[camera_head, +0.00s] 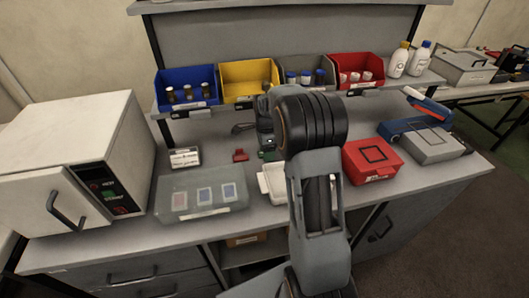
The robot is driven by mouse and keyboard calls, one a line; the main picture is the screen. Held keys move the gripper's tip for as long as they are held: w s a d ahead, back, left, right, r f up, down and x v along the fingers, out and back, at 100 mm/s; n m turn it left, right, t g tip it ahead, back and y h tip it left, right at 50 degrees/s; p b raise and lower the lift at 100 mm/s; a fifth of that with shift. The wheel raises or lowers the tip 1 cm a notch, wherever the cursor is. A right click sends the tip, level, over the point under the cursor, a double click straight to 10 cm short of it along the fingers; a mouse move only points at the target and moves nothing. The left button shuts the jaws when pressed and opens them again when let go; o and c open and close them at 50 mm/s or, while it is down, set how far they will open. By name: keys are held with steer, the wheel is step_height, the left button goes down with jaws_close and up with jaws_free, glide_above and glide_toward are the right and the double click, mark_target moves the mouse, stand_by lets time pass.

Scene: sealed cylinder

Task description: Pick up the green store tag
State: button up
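A small dark green piece (270,155) shows on the bench just right of a small red block (240,155). It may be the green store tag, but it is partly hidden by my arm and too small to be sure. My gripper (266,140) is at the end of my arm, left of the thick black wrist joint, and appears above or close to the green piece. Its fingers are dark and small in this view, so I cannot tell whether they are open, or whether they touch anything.
A translucent box (203,203) with coloured cards and a partly hidden white tray (272,184) stand at the front. A white oven-like unit (70,150) is left; a red case (372,160) is right. Blue (186,77), yellow (248,72), grey and red bins line the shelf.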

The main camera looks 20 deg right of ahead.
steer(key=shift+f, duration=0.1)
steer(key=c, duration=1)
